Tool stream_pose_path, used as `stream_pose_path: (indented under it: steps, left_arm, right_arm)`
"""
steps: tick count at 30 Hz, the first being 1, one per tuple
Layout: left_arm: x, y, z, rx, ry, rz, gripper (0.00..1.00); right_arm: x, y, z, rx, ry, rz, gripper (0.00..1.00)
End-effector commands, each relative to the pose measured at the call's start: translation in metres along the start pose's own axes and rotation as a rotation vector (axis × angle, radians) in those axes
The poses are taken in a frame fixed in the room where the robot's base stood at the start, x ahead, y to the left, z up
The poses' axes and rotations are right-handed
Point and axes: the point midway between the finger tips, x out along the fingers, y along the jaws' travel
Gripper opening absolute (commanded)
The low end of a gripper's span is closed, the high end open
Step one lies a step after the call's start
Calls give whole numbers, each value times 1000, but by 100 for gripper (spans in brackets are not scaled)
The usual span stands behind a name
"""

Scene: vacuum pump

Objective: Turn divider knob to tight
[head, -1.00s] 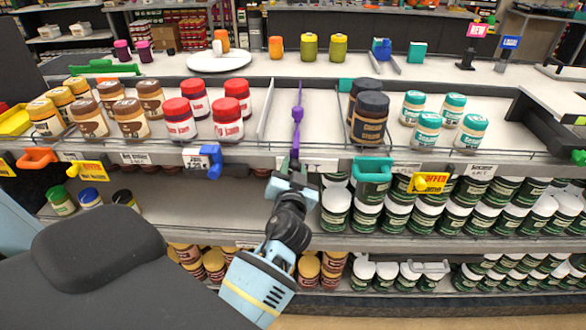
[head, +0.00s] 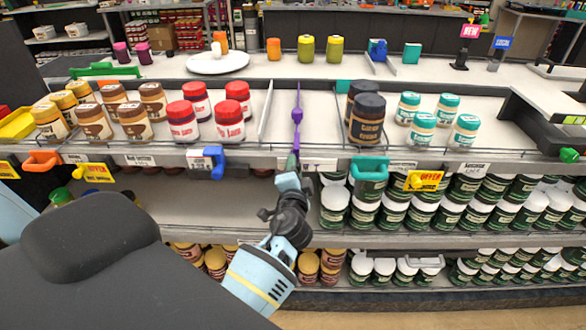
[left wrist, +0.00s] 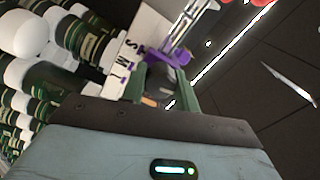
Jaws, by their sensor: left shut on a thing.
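The purple divider (head: 297,116) stands between the red-lidded jars and the dark-lidded jars on the upper shelf. Its purple front end (left wrist: 178,55) shows just beyond my fingers in the left wrist view. My left gripper (head: 293,166) is at the shelf's front edge below the divider. In the left wrist view its green fingers (left wrist: 161,88) are shut on a dark grey knob (left wrist: 160,76), with a small orange part by it. A white plate with dark letters (left wrist: 133,62) is beside the knob. The knob is hidden behind the gripper in the head view. My right gripper is not in view.
Red-lidded jars (head: 182,121) stand left of the divider and dark-lidded jars (head: 367,120) right of it. A teal holder (head: 369,169) and a blue clip (head: 216,160) are on the front rail. White-lidded jars (head: 364,212) fill the lower shelf right of my arm.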

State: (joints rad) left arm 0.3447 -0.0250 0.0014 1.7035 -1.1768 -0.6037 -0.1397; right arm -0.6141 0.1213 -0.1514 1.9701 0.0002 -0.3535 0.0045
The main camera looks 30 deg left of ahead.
Motion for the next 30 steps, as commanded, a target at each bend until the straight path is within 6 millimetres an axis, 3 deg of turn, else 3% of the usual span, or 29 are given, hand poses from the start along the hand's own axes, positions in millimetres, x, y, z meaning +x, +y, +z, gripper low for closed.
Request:
stream_pose_path:
  steps: [21,22,27,30]
  left_arm:
    - [1,-2,0,78,0,-4,7]
    - [1,-2,0,78,0,-4,32]
    - [0,-2,0,78,0,-3,52]
    - [0,-1,0,78,0,-2,52]
  right_arm:
    - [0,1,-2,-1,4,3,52]
    - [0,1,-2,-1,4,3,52]
    - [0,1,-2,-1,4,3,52]
    - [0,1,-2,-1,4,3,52]
